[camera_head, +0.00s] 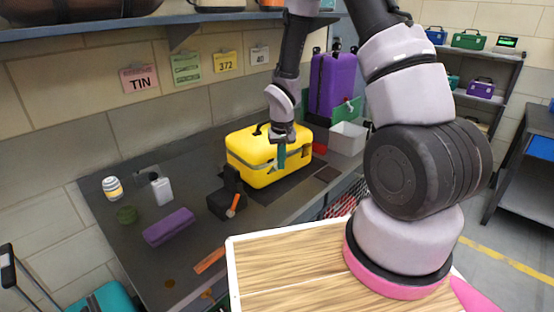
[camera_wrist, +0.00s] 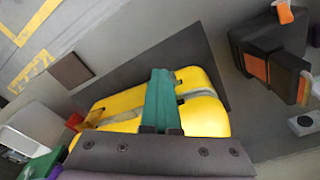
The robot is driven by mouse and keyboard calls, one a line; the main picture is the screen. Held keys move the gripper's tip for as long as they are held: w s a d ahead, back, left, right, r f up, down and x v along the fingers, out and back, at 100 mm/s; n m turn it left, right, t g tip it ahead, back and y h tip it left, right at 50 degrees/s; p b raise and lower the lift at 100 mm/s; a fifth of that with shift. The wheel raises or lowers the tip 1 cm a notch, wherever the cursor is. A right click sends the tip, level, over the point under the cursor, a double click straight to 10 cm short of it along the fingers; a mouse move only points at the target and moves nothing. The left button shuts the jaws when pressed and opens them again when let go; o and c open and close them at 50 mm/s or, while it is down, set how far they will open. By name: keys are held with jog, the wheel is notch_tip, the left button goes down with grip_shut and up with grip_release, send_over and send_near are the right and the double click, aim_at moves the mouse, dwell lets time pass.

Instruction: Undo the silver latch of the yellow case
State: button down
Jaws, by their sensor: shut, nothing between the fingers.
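The yellow case (camera_head: 244,157) lies on a dark mat on the workbench. It also shows in the wrist view (camera_wrist: 205,117), with a grey band (camera_wrist: 196,93) running along its side. My gripper (camera_head: 281,164) points down at the case's front side. In the wrist view its teal fingers (camera_wrist: 159,76) are together with nothing between them, crossing in front of the case's middle. I cannot tell whether they touch the case. The silver latch cannot be made out clearly; the fingers cover part of the front.
A black block with an orange handle (camera_head: 232,207) stands left of the case. A purple suitcase (camera_head: 332,84) and a white bin (camera_head: 347,139) stand behind and right. A purple case (camera_head: 169,227) lies on the bench's left. A wooden-topped surface (camera_head: 290,272) fills the foreground.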

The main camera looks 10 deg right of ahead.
notch_tip(320, 180, up, 9)
jog(key=s, duration=0.1)
jog(key=shift+s, duration=0.3)
jog(key=shift+d+f, duration=0.1)
jog(key=s+d+r+m+t, duration=0.1)
jog(key=s+d+r, duration=0.15)
jog(key=r, duration=0.75)
jog(key=s+d+r+m+t, duration=0.1)
jog(key=s+d+r+t, duration=0.15)
jog(key=r, duration=0.65)
jog(key=s+r+m+t+y, duration=0.1)
jog(key=s+r+t+y, duration=0.1)
jog(key=s+r, duration=0.9)
jog(key=shift+s+d+m+t, duration=0.15)
jog(key=shift+s+m+t, duration=0.25)
jog(key=shift+s, duration=0.65)
